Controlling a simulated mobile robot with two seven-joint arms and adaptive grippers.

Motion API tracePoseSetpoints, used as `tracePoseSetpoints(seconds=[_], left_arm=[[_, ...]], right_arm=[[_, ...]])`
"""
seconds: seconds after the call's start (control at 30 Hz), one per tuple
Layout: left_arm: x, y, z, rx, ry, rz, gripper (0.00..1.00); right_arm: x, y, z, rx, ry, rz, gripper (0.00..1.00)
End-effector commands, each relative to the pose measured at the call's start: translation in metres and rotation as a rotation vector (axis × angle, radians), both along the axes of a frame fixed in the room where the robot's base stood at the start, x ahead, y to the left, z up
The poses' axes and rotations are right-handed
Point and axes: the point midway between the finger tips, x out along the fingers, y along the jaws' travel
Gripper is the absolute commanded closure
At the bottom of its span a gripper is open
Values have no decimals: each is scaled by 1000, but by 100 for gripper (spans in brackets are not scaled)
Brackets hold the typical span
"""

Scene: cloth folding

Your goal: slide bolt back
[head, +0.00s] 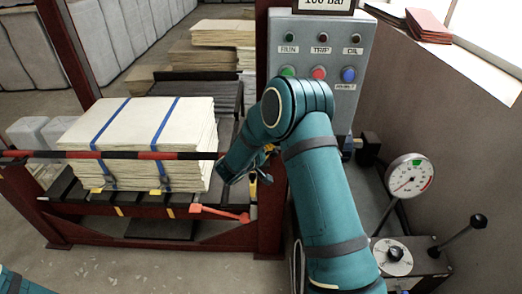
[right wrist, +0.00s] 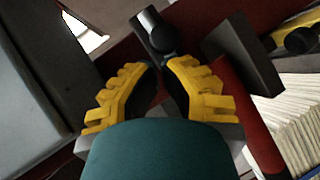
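The bolt appears to be a dark cylindrical knob (right wrist: 153,34), seen in the right wrist view just beyond my right fingertips. I cannot tell whether they touch it. My right gripper (right wrist: 161,72) has its yellow fingers partly apart, with a narrow gap between them. In the head view my right gripper (head: 258,166) is at the right end of the red-and-black bar (head: 150,155), mostly hidden by my arm, and the bolt cannot be made out. My left gripper is out of view; only a bit of my left arm shows at the bottom left.
A strapped stack of cream sheets (head: 140,130) lies behind the bar on the dark red frame (head: 150,232). An orange lever (head: 220,214) sticks out below the stack. A grey control panel (head: 330,45) stands behind my right arm. A dial gauge (head: 409,175) is to the right.

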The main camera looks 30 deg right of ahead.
Motion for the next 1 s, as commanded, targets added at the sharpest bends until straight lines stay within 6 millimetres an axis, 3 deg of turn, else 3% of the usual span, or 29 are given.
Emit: tracePoseSetpoints(seconds=[0.3, 0.7, 1.0], left_arm=[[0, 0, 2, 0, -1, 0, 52], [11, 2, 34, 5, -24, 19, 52], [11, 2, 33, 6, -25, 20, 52]], right_arm=[[-1, -2, 1, 0, 1, 0, 100], [-28, -45, 2, -1, 2, 0, 100], [-30, -48, -1, 1, 0, 0, 100]])
